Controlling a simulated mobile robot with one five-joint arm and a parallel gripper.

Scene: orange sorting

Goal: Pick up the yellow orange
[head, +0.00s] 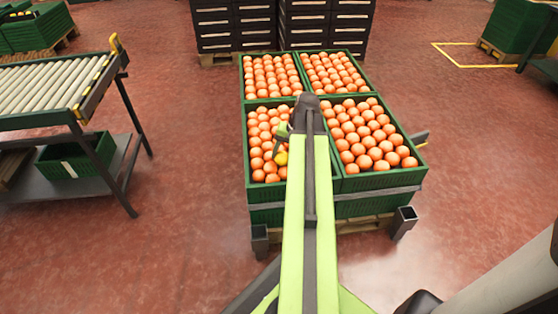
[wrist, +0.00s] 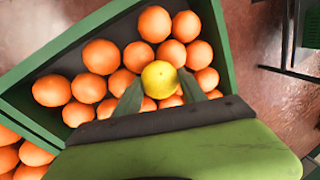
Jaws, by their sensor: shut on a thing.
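The yellow orange (wrist: 160,79) shows in the wrist view between the two dark fingers of my gripper (wrist: 160,92). The fingers touch it on both sides, and my gripper is shut on it. In the head view the yellow orange (head: 281,158) sits by my gripper (head: 282,150), over the near left crate (head: 264,196). Part of it is hidden by my arm. I cannot tell whether it is clear of the oranges below.
Orange-coloured oranges (head: 372,140) fill several green crates stacked on a pallet (head: 350,224). A roller conveyor (head: 50,88) stands at the left with an empty green crate (head: 75,160) on its lower shelf. Dark crate stacks (head: 325,25) stand behind. The red floor between is clear.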

